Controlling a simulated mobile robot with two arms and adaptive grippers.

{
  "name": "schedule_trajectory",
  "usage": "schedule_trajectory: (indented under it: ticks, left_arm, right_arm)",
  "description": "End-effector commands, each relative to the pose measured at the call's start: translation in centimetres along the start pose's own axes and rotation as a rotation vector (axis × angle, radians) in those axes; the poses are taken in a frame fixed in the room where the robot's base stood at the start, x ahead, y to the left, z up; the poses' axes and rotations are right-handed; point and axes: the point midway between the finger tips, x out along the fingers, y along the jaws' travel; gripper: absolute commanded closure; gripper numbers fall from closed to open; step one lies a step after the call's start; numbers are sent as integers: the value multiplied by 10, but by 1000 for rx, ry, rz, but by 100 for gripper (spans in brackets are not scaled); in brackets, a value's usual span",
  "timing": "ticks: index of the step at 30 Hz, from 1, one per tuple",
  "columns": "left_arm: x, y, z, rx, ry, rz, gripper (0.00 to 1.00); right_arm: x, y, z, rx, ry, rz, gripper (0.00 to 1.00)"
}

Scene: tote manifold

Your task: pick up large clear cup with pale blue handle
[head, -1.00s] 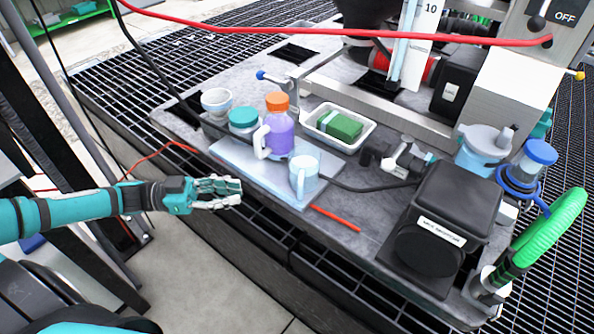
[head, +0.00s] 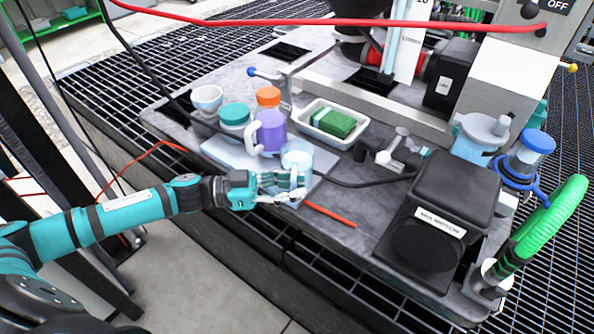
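The large clear cup (head: 297,157), pale blue and see-through, stands on the light grey mat (head: 226,153) near the table's front edge. My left gripper (head: 290,185) is at the cup's near side, with its fingers in front of the cup's lower part and handle area. The handle is mostly hidden behind the fingers. The fingers look spread, but I cannot tell whether they touch the cup or have closed on any of it. My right gripper is not in view.
A purple bottle with orange cap (head: 270,125) stands just behind the cup. A teal-lidded jar (head: 234,117) and a white bowl (head: 207,98) are to the left. A tray (head: 353,113) holds a green block. A red stick (head: 330,214) lies right of the gripper.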

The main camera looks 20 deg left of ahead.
Motion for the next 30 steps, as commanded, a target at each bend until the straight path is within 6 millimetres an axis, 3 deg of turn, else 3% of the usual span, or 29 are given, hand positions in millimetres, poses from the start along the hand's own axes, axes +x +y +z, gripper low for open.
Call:
schedule_trajectory:
  ticks: [8, 12, 30]
  left_arm:
    - [3, 0, 0, 0, -1, -1, 85]
    - [3, 0, 0, 0, -1, -1, 100]
    - [3, 0, -2, 2, 0, 0, 100]
  right_arm:
    - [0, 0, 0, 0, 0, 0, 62]
    - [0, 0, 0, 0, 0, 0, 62]
    - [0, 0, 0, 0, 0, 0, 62]
